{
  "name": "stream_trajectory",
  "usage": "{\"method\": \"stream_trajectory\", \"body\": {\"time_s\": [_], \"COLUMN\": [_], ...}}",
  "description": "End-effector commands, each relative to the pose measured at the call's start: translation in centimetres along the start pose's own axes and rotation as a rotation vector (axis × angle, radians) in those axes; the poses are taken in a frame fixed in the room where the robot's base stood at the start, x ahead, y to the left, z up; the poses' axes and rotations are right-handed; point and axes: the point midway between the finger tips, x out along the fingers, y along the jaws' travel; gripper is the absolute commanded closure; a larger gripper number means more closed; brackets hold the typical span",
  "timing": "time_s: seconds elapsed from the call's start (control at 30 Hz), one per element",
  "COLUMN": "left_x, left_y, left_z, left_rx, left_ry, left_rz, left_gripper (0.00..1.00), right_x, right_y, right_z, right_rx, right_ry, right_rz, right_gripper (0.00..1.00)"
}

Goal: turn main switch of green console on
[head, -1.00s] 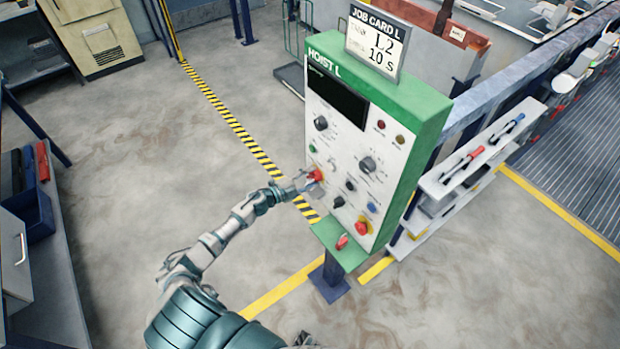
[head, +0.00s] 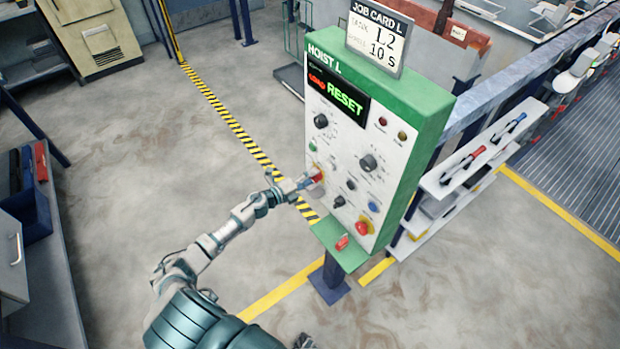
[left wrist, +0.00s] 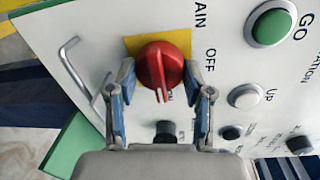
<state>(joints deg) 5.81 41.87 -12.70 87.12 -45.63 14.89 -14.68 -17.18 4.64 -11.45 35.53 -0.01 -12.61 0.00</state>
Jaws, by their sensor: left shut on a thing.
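The green console (head: 425,104), labelled HOIST L, stands in the middle of the head view with a white, tilted front panel. Its main switch (head: 318,175) is a red rotary knob at the panel's left edge. In the left wrist view the red knob (left wrist: 160,68) sits on a yellow plate, with OFF and part of MAIN printed beside it. My left gripper (head: 308,181) is at the knob; in the left wrist view its fingers (left wrist: 161,82) are shut on the knob from both sides. The console's display (head: 338,96) is lit, with green RESET.
Other controls lie close by: a green GO button (left wrist: 272,27), a white Up button (left wrist: 245,95) and a metal handle (left wrist: 77,72). A red mushroom button (head: 362,228) is low on the panel. A shelf rack (head: 440,187) stands right of the console.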

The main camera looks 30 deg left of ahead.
Motion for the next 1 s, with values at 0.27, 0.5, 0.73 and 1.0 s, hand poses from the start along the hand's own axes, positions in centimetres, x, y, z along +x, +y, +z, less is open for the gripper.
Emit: {"method": "stream_trajectory", "body": {"time_s": [0.27,0.5,0.73,1.0], "left_x": [-0.07,-0.07,-0.05,-0.63], "left_y": [0.51,0.55,0.35,0.28], "left_z": [-0.35,-0.39,-0.26,-0.21], "left_rx": [0.016,0.016,0.015,0.014], "left_ry": [0.003,0.004,0.003,0.002], "left_rz": [0.008,0.009,0.006,0.004], "left_gripper": [0.84,0.84,0.23,0.23], "right_x": [0.09,0.09,0.08,0.06], "right_y": [-0.32,-0.3,-0.28,0.25], "right_z": [-0.04,-0.03,-0.01,0.13], "right_rx": [0.002,0.002,0.002,-0.002], "right_ry": [0.0,0.0,0.0,-0.001], "right_rz": [-0.004,-0.003,-0.003,0.002], "right_gripper": [0.6,0.6,0.6,0.6]}}
